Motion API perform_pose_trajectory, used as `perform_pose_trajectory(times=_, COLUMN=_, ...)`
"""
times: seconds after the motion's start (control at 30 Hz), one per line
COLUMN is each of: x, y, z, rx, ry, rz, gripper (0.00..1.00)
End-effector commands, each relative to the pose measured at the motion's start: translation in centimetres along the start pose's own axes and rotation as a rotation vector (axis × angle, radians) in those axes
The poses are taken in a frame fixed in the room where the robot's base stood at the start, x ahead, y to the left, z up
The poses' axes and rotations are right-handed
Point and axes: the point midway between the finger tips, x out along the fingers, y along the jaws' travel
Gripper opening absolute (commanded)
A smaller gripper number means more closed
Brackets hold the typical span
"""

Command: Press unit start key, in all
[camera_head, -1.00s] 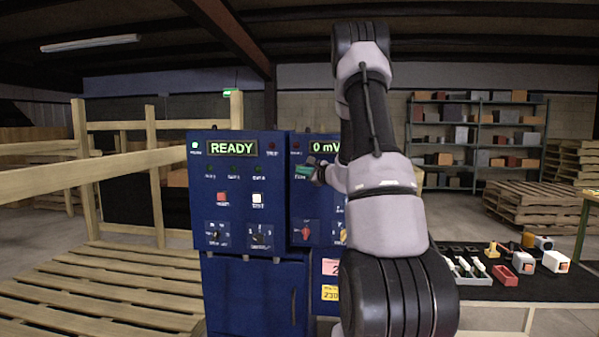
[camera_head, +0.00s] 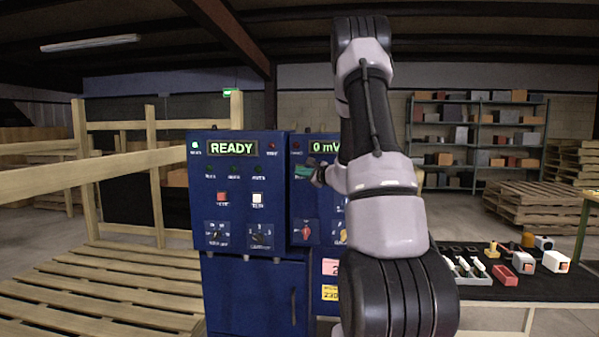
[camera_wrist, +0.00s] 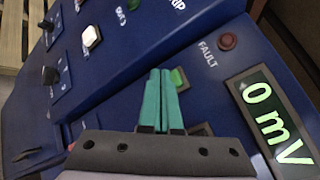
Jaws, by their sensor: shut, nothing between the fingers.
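A green key (camera_wrist: 179,79) sits on the right blue panel, under the red FAULT lamp (camera_wrist: 228,41) and the 0 mV display (camera_wrist: 270,122), in the wrist view. Its label is not readable, and part of it is hidden by my fingers. My gripper (camera_wrist: 160,72) has its two teal fingers closed together with nothing between them. The fingertips are right beside the green key; I cannot tell whether they touch the panel. In the head view my gripper (camera_head: 304,172) is at the right panel (camera_head: 311,192), and my arm covers that panel's right part.
The left panel has a READY display (camera_head: 231,148), a red key (camera_head: 222,198), a white key (camera_head: 257,199) and rotary knobs. The right panel has a red knob (camera_head: 306,231). A black table (camera_head: 480,289) with small parts stands right. Wooden rails (camera_head: 125,168) stand left.

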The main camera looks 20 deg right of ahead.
Motion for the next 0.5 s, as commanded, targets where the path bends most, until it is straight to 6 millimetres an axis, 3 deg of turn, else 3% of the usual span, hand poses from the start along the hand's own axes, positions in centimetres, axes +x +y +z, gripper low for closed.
perform_pose_trajectory(times=0.23, x=-0.4, y=0.3, z=0.3, rx=0.0, ry=0.0, rz=0.001, gripper=0.0)
perform_pose_trajectory(times=0.5, x=-2.3, y=1.7, z=1.7, rx=0.001, ry=0.0, rz=0.001, gripper=0.0)
